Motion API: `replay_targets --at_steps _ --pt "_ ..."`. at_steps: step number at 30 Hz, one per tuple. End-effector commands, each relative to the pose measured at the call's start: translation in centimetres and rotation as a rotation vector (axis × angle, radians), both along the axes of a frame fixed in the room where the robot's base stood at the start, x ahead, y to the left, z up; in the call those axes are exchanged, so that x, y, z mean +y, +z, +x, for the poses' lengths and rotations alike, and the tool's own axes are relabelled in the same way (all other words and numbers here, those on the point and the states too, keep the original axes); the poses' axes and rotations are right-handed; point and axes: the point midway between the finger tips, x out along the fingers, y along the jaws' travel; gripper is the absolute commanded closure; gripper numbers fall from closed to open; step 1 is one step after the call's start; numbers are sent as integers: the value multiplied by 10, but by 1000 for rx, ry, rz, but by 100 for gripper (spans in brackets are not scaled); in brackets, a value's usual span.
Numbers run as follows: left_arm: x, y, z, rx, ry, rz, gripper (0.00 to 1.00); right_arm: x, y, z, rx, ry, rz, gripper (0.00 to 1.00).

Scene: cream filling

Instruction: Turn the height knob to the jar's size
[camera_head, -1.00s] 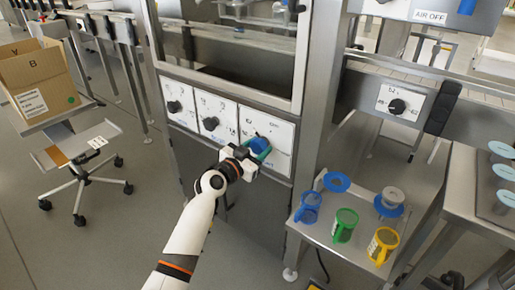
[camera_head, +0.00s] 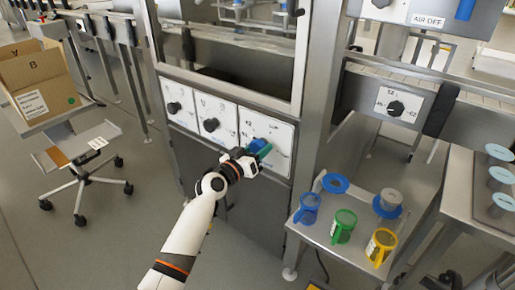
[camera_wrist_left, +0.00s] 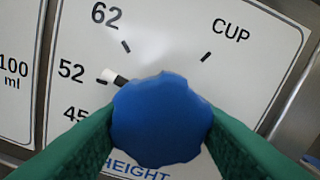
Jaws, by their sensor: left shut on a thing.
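The height knob (camera_wrist_left: 160,118) is a blue, lobed knob on a white panel (camera_wrist_left: 215,38) marked HEIGHT. In the left wrist view its white pointer is at the 52 mark, with 62 above, 45 below and CUP at the upper right. My left gripper (camera_head: 260,150) is shut on the knob, its green fingers on either side. The knob also shows in the head view (camera_head: 257,144), partly hidden by the gripper. The right gripper is not in view.
Two black knobs (camera_head: 174,107) (camera_head: 211,125) sit on panels to the left. A side table holds a blue cup (camera_head: 308,208), a green cup (camera_head: 343,226) and a yellow cup (camera_head: 380,246). A steel post stands to the right of the panel.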

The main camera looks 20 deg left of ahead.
Motion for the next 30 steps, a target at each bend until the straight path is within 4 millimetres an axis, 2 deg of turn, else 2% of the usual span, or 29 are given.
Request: replay_targets --at_steps 15,30 --pt "-1 1 -1 161 0 -437 77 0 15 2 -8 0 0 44" --pt "-2 1 -1 240 0 -650 77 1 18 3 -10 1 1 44"
